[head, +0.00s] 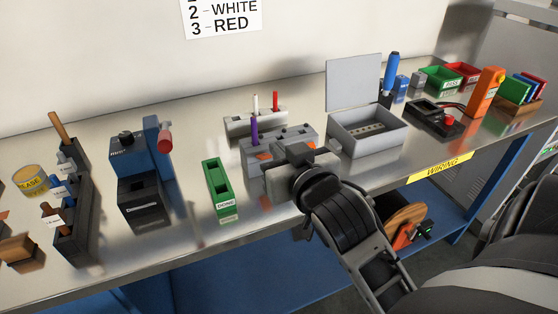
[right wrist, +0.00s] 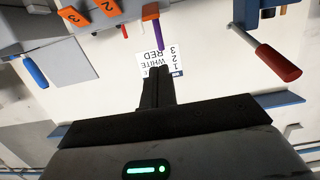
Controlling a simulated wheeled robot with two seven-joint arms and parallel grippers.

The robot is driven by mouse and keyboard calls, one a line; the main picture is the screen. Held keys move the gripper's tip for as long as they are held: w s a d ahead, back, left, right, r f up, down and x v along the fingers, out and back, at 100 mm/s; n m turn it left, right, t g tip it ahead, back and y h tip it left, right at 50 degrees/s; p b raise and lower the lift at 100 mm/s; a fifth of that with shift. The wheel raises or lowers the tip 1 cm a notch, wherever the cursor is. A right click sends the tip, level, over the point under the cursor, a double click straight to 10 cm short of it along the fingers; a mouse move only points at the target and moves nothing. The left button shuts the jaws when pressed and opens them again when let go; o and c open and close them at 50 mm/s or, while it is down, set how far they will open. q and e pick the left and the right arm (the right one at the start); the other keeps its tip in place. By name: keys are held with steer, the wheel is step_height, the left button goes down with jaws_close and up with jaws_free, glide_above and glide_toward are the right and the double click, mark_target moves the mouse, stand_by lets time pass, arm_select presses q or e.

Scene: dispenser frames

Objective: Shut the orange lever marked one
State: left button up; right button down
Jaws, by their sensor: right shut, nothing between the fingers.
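A grey dispenser (head: 250,158) stands mid-bench in the head view, with a purple stick (head: 254,131) upright in its left end. In the right wrist view, which is upside down, orange levers marked 2 (right wrist: 110,8) and 3 (right wrist: 77,17) show. A narrower orange piece (right wrist: 150,11) by the purple stick shows no readable number. My right gripper (head: 291,160) is in front of the dispenser and hides part of it. Its fingers (right wrist: 158,72) are together and empty. My left gripper is out of view.
A grey rack (head: 240,125) with white and red sticks stands behind. A green bin (head: 217,188) is left, and an open grey box (head: 368,140) is close on the right. Bare bench lies between the green bin and the black-and-blue device (head: 140,165).

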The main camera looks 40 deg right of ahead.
glide_above(267, 155)
steer(key=shift+w+a+f+b, duration=0.15)
steer(key=shift+f+b, duration=0.1)
steer(key=shift+f, duration=0.2)
steer(key=shift+w+f+b, duration=0.1)
steer(key=shift+f+b, duration=0.1)
steer(key=shift+f, duration=0.25)
steer(key=shift+s+a+f, duration=0.15)
steer(key=shift+s+f, duration=0.4)
steer(key=shift+f, duration=0.3)
steer(key=shift+s+a+f, duration=0.15)
steer(key=shift+s+f, duration=0.4)
steer(key=shift+f, duration=0.25)
steer(key=shift+b, duration=0.35)
